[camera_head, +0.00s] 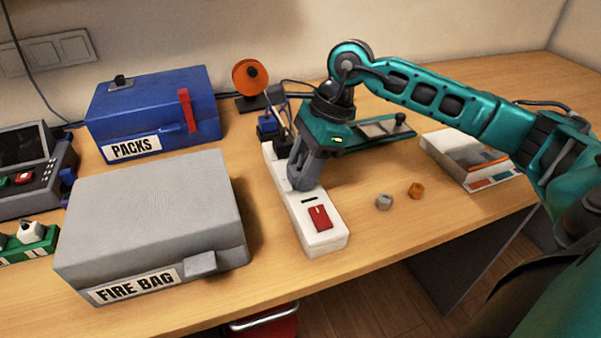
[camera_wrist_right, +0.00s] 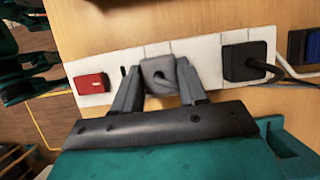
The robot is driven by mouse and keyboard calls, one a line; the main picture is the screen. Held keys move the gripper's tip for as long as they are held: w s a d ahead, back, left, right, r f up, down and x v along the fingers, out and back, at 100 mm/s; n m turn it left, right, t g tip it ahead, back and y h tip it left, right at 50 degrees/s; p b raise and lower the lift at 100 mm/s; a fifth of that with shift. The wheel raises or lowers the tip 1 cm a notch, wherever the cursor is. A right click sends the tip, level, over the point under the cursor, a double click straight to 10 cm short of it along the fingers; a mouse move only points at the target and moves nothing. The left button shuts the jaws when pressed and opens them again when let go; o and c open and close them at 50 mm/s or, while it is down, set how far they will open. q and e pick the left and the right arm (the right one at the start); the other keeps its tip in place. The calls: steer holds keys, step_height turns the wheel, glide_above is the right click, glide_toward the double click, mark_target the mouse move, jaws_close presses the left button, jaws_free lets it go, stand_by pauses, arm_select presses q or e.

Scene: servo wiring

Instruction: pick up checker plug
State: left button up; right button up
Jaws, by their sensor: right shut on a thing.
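A grey square plug (camera_wrist_right: 158,76), which I take for the checker plug, sits at the white power strip (camera_wrist_right: 205,50). My right gripper (camera_wrist_right: 156,82) is shut on it, one finger on each side. Whether the plug is still seated or slightly lifted cannot be told. In the head view my right gripper (camera_head: 305,180) points down over the middle of the strip (camera_head: 325,238) and mostly hides the plug. A black plug with a cable (camera_wrist_right: 236,62) sits farther along the strip. My left gripper is not in view.
A red switch (camera_head: 319,217) is at the strip's near end. A grey FIRE BAG box (camera_head: 150,215) and blue PACKS box (camera_head: 155,105) stand left. Two small nuts, grey (camera_head: 384,202) and orange (camera_head: 416,190), lie right, before a white box (camera_head: 450,160).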

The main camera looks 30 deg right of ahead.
steer(key=shift+r, duration=0.1)
steer(key=shift+r, duration=0.5)
step_height(320, 180, up, 19)
steer(key=p, duration=0.2)
